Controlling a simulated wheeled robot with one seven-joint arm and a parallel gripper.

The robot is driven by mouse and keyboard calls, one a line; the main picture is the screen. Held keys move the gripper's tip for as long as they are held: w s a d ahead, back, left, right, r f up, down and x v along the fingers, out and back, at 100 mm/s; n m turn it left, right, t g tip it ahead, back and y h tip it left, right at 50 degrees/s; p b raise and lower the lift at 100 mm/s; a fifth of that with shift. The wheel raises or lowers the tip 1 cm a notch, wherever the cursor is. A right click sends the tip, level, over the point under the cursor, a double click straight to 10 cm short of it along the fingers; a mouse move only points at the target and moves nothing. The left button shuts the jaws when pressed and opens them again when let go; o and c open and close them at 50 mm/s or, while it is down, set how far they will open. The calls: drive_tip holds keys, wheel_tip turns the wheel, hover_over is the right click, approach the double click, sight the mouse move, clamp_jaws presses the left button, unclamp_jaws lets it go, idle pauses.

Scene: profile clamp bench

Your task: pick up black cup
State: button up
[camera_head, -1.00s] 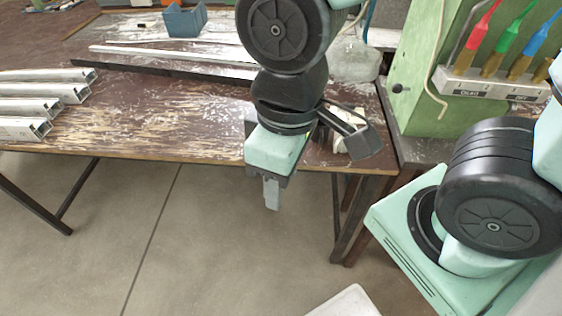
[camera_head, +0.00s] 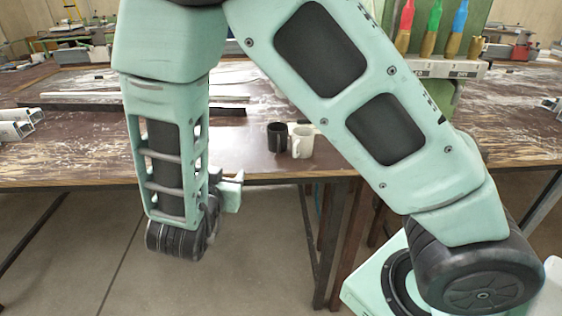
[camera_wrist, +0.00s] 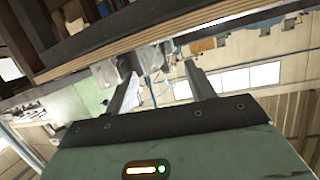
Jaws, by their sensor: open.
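The black cup (camera_head: 274,138) stands upright on the worn brown table (camera_head: 70,160) near its front edge, in the middle of the head view. My gripper (camera_head: 234,190) is partly hidden behind my arm, in front of the table edge, to the left of and lower in the picture than the cup. It is apart from the cup. In the wrist view my gripper (camera_wrist: 161,82) shows two fingers spread apart with nothing between them. I cannot make out the black cup in the wrist view.
A white mug (camera_head: 303,142) stands right beside the black cup on its right. Metal profiles (camera_head: 18,122) lie at the far left. The table edge (camera_wrist: 150,40) crosses the wrist view.

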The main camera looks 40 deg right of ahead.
drive_tip(key=s+d+m+h+b, duration=0.1)
drive_tip(key=s+d+m+h, duration=0.15)
drive_tip(key=s+h, duration=0.2)
approach(274, 139)
drive_tip(key=w+d, duration=0.1)
drive_tip(key=w+d+n, duration=0.1)
drive_tip(key=shift+w+d+g+h, duration=0.25)
drive_tip(key=shift+d+g, duration=0.05)
drive_tip(key=shift+g, duration=0.1)
drive_tip(key=shift+x, duration=3.1)
drive_tip(key=shift+f, duration=0.15)
drive_tip(key=shift+s, duration=0.1)
drive_tip(key=c, duration=0.7)
